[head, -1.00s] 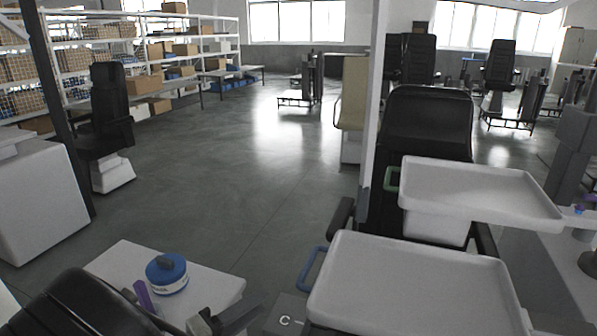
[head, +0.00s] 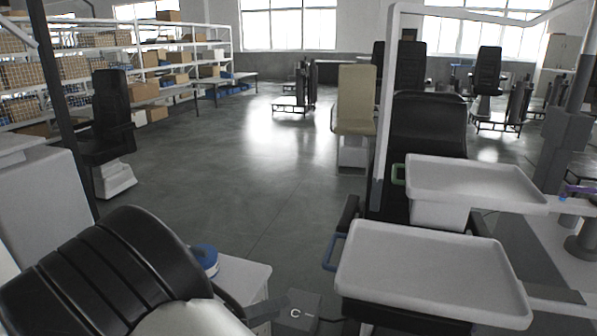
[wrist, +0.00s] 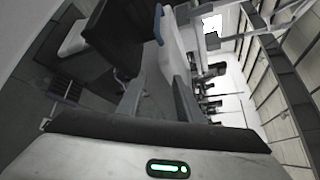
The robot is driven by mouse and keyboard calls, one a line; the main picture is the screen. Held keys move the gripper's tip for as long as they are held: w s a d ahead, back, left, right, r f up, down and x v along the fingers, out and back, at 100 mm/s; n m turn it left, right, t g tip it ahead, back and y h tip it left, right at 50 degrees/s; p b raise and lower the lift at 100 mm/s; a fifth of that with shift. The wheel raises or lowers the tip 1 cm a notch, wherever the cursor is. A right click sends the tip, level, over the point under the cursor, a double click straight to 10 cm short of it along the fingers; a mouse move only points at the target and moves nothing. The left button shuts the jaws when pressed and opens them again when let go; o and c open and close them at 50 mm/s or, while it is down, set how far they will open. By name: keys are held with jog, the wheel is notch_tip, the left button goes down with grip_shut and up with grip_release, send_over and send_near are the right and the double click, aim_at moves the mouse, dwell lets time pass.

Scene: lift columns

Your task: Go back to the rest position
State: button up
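In the wrist view, a pale body of my gripper (wrist: 160,155) with a lit green indicator fills the bottom edge, with a dark bar along its top. In the head view I cannot clearly pick out my gripper. The task names no object.
A large black ribbed form, like a chair back (head: 110,262), fills the lower left and partly hides a blue round container (head: 207,259) on a white surface. White trays (head: 430,275) (head: 475,180) stand at right. Open floor (head: 245,170) lies in the middle.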

jog(key=s+d+r+m+g+y+p, duration=0.2)
jog(key=s+d+r+m+g+y, duration=0.15)
jog(key=d+r+m, duration=0.4)
jog(key=s+d+r+m+g+y+p, duration=0.25)
jog(key=s+d+r+m+g, duration=0.2)
jog(key=d+m, duration=0.5)
jog(key=s+d+r+m+t+y+p, duration=0.1)
jog(key=s+r+m+t+y+p, duration=0.1)
jog(key=r+m, duration=0.5)
jog(key=s+d+r+m+t+y+p, duration=0.1)
jog(key=s+r+m, duration=0.4)
jog(key=m, duration=0.9)
notch_tip(320, 180, up, 2)
jog(key=t+y+p, duration=0.1)
jog(key=y+p, duration=0.1)
jog(key=shift+s+d+r+m+y, duration=0.15)
jog(key=shift+s+d+m+y, duration=0.15)
jog(key=shift+s+y, duration=0.1)
jog(key=shift+s, duration=0.1)
